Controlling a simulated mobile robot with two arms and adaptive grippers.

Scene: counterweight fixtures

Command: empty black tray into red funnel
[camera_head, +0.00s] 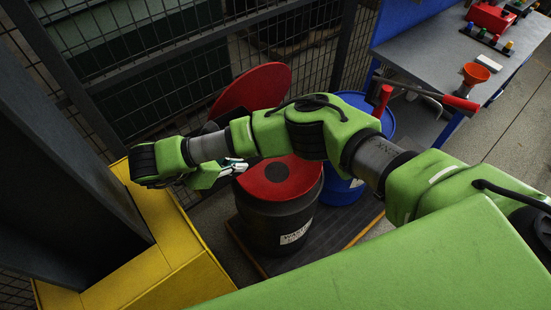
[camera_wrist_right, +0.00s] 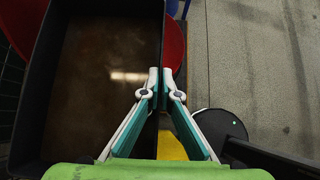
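The red funnel (camera_head: 300,177) sits on top of a black drum (camera_head: 277,222), with its round red lid (camera_head: 255,88) standing open behind. My right gripper (camera_head: 236,167) is at the left side of the funnel, its arm crossing in front of the drums. In the right wrist view, its two teal and white fingers (camera_wrist_right: 161,92) are closed on the side wall of the black tray (camera_wrist_right: 20,135). The tray floor looks brown and glossy; I cannot tell how much is in it. My arm hides most of the tray in the head view. My left gripper is not in view.
A blue drum (camera_head: 342,193) stands right of the black one. A yellow frame (camera_head: 185,262) and dark panel are at the left. Mesh fencing (camera_head: 170,65) closes the back.

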